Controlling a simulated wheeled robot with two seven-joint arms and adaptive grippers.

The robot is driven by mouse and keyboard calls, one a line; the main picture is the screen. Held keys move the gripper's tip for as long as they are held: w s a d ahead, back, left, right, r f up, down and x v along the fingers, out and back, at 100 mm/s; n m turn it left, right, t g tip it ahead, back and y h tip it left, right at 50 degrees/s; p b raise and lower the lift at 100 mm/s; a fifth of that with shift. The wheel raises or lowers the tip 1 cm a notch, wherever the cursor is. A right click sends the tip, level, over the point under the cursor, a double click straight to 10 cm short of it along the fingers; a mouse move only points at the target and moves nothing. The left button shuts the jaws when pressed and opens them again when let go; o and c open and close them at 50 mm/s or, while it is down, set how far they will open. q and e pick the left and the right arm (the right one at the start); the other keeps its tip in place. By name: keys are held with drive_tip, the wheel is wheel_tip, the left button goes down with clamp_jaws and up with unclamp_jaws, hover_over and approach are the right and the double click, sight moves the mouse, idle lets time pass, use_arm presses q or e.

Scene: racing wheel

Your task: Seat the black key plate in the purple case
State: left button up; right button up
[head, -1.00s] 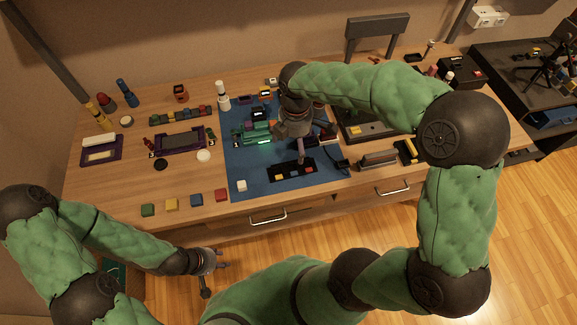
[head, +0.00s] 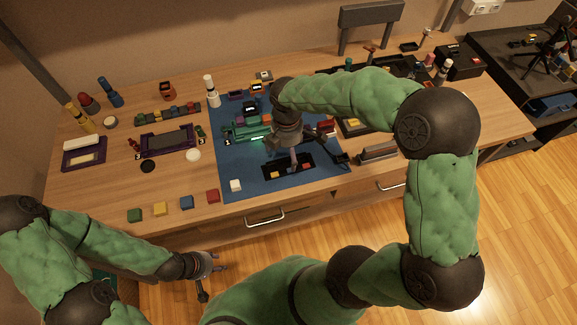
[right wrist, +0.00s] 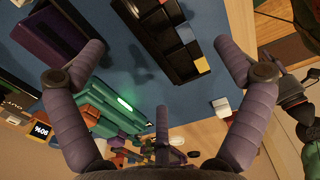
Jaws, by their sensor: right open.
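The black key plate (head: 266,177), with yellow, red and other coloured keys, lies on the blue mat near its front edge. It also shows in the right wrist view (right wrist: 182,66), beyond my fingertips. My right gripper (head: 293,166) is above the plate, partly covering it in the head view. In the right wrist view my right gripper (right wrist: 160,48) is wide open, its fingers on either side of the plate and holding nothing. A purple-framed case (head: 144,153) with a dark inside lies left of the mat. My left gripper (head: 212,281) is open and empty, off the table's front.
A white cube (head: 236,185) sits on the mat left of the plate. A green part with a lit strip (head: 247,131) lies behind it. Several coloured cubes line the front left edge. Another purple-framed piece (head: 66,163) is at far left.

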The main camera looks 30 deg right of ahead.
sight(287, 163)
wheel_tip(287, 163, down, 4)
drive_tip(key=shift+f+b, duration=0.25)
drive_tip(key=shift+b, duration=0.7)
drive_tip(key=c, duration=1.2)
drive_tip(key=shift+r, duration=0.15)
